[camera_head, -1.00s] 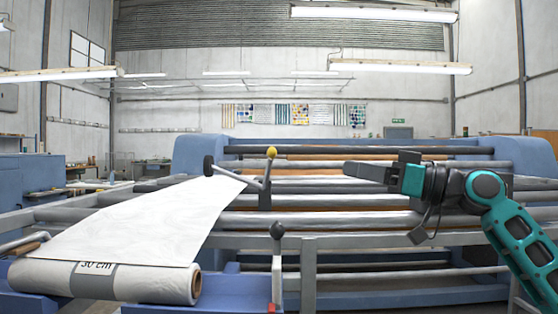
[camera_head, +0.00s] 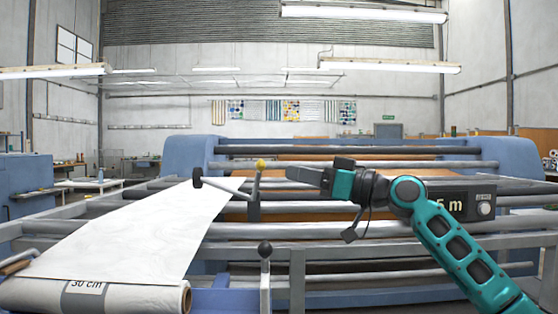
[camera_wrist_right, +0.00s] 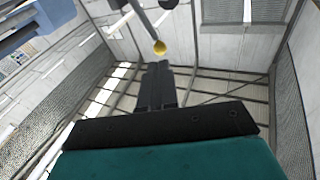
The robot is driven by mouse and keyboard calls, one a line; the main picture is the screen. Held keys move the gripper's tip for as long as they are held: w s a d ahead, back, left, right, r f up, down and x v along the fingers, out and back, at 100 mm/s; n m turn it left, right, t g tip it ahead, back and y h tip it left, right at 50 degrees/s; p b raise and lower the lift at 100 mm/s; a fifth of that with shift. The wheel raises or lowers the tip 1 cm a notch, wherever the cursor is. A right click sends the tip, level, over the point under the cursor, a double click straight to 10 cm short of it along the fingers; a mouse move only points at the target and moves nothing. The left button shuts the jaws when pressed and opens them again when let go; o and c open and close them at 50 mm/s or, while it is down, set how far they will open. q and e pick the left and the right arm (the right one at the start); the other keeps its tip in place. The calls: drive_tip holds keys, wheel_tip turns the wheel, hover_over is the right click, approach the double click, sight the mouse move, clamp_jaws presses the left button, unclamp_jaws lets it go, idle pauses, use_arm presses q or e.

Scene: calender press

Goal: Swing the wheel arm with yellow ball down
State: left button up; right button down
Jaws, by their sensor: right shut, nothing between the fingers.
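The wheel arm is a grey lever with a yellow ball (camera_head: 260,163) on its raised end and a black wheel (camera_head: 197,177) at its other end, beside the white web (camera_head: 150,230). My right gripper (camera_head: 290,172) is shut and empty, its fingertips just right of the yellow ball and slightly lower in the head view. In the right wrist view, the yellow ball (camera_wrist_right: 159,47) appears just beyond the tips of the closed fingers (camera_wrist_right: 158,66). A small gap seems to separate them; contact cannot be confirmed. My left gripper is not in view.
A second lever with a black ball (camera_head: 265,249) stands upright in front. Long rollers (camera_head: 360,229) cross the blue press behind. A dark counter box (camera_head: 465,200) reading "5 m" sits behind my right arm. A white roll (camera_head: 130,297) lies at front left.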

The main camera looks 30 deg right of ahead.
sight(264, 164)
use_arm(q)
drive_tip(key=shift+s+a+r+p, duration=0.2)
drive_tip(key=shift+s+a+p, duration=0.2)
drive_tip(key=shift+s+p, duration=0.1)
use_arm(e)
drive_tip(key=shift+x, duration=2.4)
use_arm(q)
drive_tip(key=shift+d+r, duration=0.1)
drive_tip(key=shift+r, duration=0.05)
use_arm(e)
drive_tip(key=shift+a+r, duration=0.1)
drive_tip(key=shift+a, duration=0.05)
drive_tip(key=shift+w+r, duration=0.1)
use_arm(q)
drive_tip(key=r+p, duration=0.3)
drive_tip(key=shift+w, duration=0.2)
use_arm(e)
drive_tip(key=a, duration=0.1)
drive_tip(key=w+a+r, duration=0.1)
drive_tip(key=a, duration=0.1)
drive_tip(key=w+a, duration=0.1)
drive_tip(key=shift+a+r, duration=0.2)
drive_tip(key=shift+a+f, duration=0.1)
drive_tip(key=shift+a, duration=0.05)
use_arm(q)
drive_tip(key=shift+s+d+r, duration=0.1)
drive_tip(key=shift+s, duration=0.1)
